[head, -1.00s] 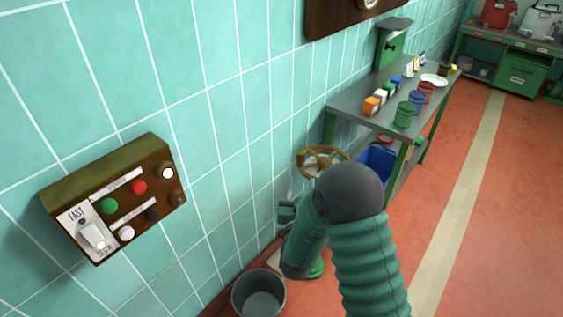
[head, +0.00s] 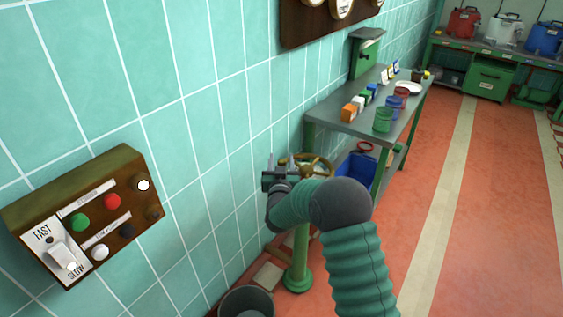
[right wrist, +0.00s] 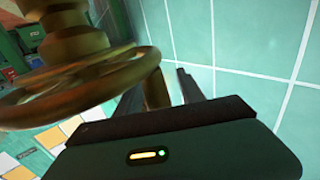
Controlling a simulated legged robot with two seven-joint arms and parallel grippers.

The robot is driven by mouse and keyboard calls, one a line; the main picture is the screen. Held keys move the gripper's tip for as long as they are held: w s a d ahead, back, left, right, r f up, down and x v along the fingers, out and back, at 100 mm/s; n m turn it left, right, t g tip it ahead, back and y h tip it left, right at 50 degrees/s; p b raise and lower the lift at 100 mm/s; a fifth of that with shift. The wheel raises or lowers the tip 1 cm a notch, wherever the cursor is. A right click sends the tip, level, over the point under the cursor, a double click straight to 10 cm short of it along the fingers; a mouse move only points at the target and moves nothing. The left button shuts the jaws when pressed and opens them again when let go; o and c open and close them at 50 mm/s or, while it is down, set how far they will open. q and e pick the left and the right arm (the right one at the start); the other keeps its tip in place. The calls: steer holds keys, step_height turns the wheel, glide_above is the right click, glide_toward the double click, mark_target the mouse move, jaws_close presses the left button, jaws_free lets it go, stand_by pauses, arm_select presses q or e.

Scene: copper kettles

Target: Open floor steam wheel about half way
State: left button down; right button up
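The floor steam wheel is a brass handwheel (head: 322,168) on a green floor pedestal (head: 298,262), partly hidden behind my right arm in the head view. My right gripper (head: 280,163) is just left of the wheel, its two fingers pointing up and apart. In the right wrist view the wheel's rim (right wrist: 55,92) fills the left side, close to the gripper. A brass stub (right wrist: 155,90) stands near a dark finger (right wrist: 187,85). I cannot tell whether the gripper touches the wheel. My left gripper is not in view.
A brown control box (head: 85,215) and the tiled wall are at left. A metal bucket (head: 246,302) stands on the floor in front. A grey bench (head: 340,122) with cans and small boxes is behind the wheel, a blue bin (head: 357,172) under it. Floor at right is clear.

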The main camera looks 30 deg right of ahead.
steer(key=shift+d, duration=0.1)
jaws_close()
steer(key=shift+f, duration=0.1)
stand_by(1.1)
